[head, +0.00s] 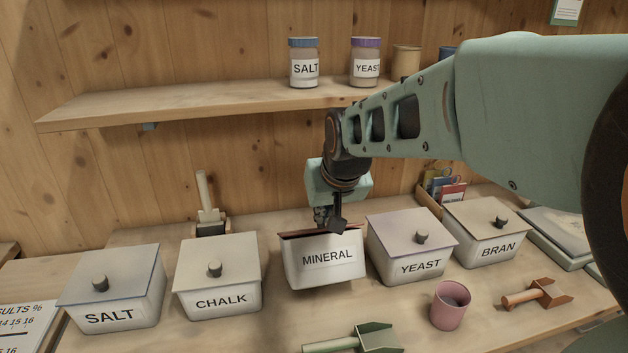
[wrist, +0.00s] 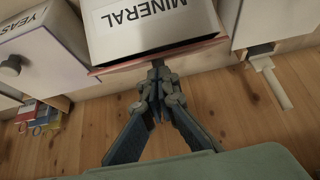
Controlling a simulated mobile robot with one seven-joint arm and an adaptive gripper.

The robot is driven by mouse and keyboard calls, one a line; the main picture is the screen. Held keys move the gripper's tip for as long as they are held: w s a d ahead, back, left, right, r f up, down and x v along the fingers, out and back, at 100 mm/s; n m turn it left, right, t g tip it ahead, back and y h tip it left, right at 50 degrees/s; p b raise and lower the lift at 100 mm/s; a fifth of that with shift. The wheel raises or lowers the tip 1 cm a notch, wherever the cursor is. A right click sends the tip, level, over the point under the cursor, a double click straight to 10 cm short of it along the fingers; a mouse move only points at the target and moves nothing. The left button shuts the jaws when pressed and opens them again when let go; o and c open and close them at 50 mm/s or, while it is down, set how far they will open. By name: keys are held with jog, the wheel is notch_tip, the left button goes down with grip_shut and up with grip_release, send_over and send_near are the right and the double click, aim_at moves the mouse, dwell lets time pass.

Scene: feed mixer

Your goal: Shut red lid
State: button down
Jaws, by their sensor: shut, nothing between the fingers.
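The red lid (head: 306,234) is on the white MINERAL box (head: 325,272), in the middle of the row. In the head view the lid shows as a thin, dark reddish strip, almost edge-on, partly hidden by my gripper. In the wrist view the lid (wrist: 203,47) is a reddish edge along the box (wrist: 130,45), which appears upside down. My gripper (head: 337,225) is shut and empty, pointing down at the lid. In the wrist view its fingertips (wrist: 158,66) are at the lid's edge; I cannot tell whether they touch.
Lidded CHALK (head: 218,285) and YEAST (head: 408,255) boxes stand close on either side. SALT (head: 112,300) and BRAN (head: 487,240) boxes are farther out. A jar shelf (head: 200,106) is above.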

jog(key=shift+f, duration=0.25)
jog(key=shift+r+p, duration=1.95)
jog(key=shift+r, duration=1.25)
jog(key=shift+s+f, duration=0.1)
